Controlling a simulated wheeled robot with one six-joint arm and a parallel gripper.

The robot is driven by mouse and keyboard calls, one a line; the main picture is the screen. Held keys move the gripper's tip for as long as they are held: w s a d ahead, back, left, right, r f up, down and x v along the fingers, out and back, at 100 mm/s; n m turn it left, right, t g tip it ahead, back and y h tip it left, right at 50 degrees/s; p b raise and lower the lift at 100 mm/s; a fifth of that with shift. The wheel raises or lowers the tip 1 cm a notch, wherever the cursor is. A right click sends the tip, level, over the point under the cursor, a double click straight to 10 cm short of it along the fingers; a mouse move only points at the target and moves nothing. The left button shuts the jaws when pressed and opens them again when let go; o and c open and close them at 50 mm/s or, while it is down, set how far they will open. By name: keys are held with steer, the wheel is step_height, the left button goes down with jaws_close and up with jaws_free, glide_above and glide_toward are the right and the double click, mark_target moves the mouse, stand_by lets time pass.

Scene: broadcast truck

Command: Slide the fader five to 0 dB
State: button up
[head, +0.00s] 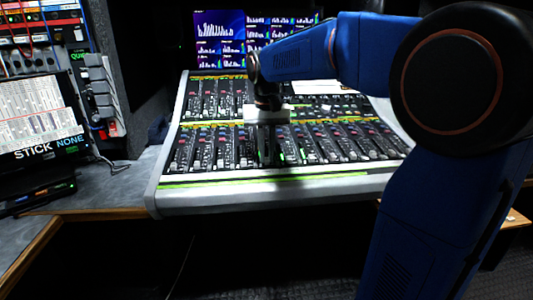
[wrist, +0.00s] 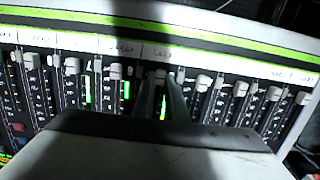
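The mixing console (head: 270,183) has a row of faders along its front edge. My gripper (head: 267,160) points down over the middle of this front row; its fingertips are too small and dark to read in the head view. In the wrist view, my two grey fingers (wrist: 163,88) stand a small gap apart, with a green meter bar showing between them. A light fader cap (wrist: 159,74) lies at the fingertips. I cannot tell whether the fingers touch it. Handwritten labels sit above the faders, too blurred to read, so I cannot tell which is fader five.
Neighbouring fader caps stand close on both sides, such as one at the left (wrist: 115,71) and one at the right (wrist: 202,82). A second bank of controls lies behind. A monitor (head: 42,112) stands at the left, and screens (head: 219,38) stand behind the console.

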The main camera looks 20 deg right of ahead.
steer(key=shift+w+d+r, duration=0.2)
steer(key=shift+w+d, duration=0.15)
steer(key=shift+w, duration=0.8)
steer(key=shift+w+d+r, duration=0.15)
steer(key=shift+w+d, duration=0.15)
steer(key=shift+w, duration=0.85)
steer(key=shift+w+d+r, duration=0.2)
steer(key=shift+w+d, duration=0.15)
steer(key=shift+w, duration=0.8)
jaws_close()
steer(key=o, duration=0.5)
jaws_free()
step_height(320, 180, up, 12)
steer(key=shift+s, duration=0.1)
